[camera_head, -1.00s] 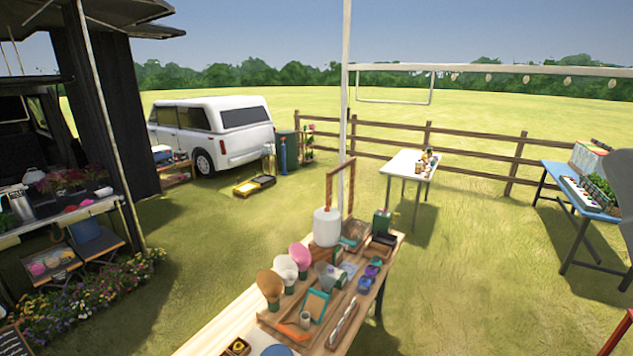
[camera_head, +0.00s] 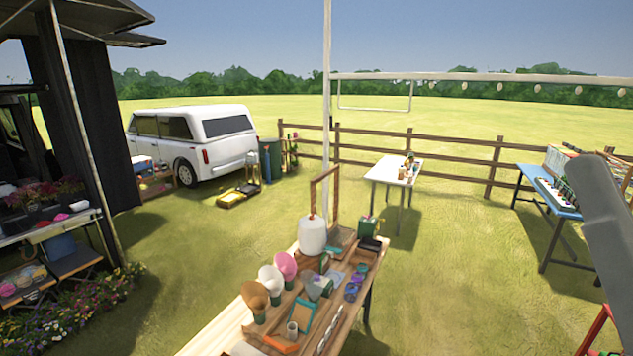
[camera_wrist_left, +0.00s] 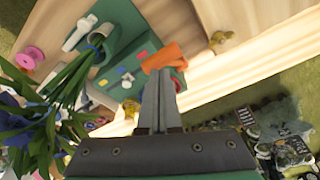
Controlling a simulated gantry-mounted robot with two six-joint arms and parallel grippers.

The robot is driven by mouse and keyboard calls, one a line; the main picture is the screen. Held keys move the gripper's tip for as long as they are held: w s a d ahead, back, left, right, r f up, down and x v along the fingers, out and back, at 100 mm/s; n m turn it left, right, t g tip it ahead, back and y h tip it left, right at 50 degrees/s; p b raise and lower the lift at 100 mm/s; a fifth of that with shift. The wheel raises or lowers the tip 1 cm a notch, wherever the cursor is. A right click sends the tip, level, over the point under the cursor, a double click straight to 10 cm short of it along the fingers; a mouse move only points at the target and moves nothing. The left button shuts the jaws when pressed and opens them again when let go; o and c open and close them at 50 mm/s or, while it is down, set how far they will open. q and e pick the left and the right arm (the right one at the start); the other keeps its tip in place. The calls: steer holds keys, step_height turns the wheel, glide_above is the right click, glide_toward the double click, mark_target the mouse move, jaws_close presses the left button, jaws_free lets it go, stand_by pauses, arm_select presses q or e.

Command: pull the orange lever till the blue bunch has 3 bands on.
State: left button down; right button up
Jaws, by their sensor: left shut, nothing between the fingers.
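In the left wrist view, the orange lever (camera_wrist_left: 165,57) sticks out from a green machine (camera_wrist_left: 128,60) with small coloured patches on its face. My left gripper (camera_wrist_left: 160,76) is shut and empty, with its fingertips right at the lever's near edge; I cannot tell whether they touch it. The blue bunch (camera_wrist_left: 22,118) lies at the left, with green leaves and stems running up to the machine's opening. Something blue shows around the stems near the opening, but the number of bands cannot be made out. My right gripper is not in view.
In the head view, a wooden table (camera_head: 215,335) holds paper-wrapped cones (camera_head: 270,280), a white jar (camera_head: 312,236) and trays. A white table (camera_head: 385,173) and a blue table (camera_head: 550,195) stand farther off. Open grass lies between them.

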arm_select(q)
steer(key=shift+f, duration=0.15)
stand_by(0.4)
steer(key=shift+f+b, duration=1.05)
steer(key=shift+b, duration=0.1)
steer(key=shift+s+d, duration=0.1)
steer(key=shift+d, duration=0.05)
steer(key=shift+f, duration=0.1)
steer(key=shift+s+d+f, duration=0.25)
steer(key=shift+d+f, duration=0.25)
steer(key=shift+f, duration=0.1)
steer(key=shift+s+d+f, duration=0.2)
steer(key=shift+d+f, duration=0.25)
steer(key=shift+f, duration=0.15)
steer(key=shift+d+f, duration=0.1)
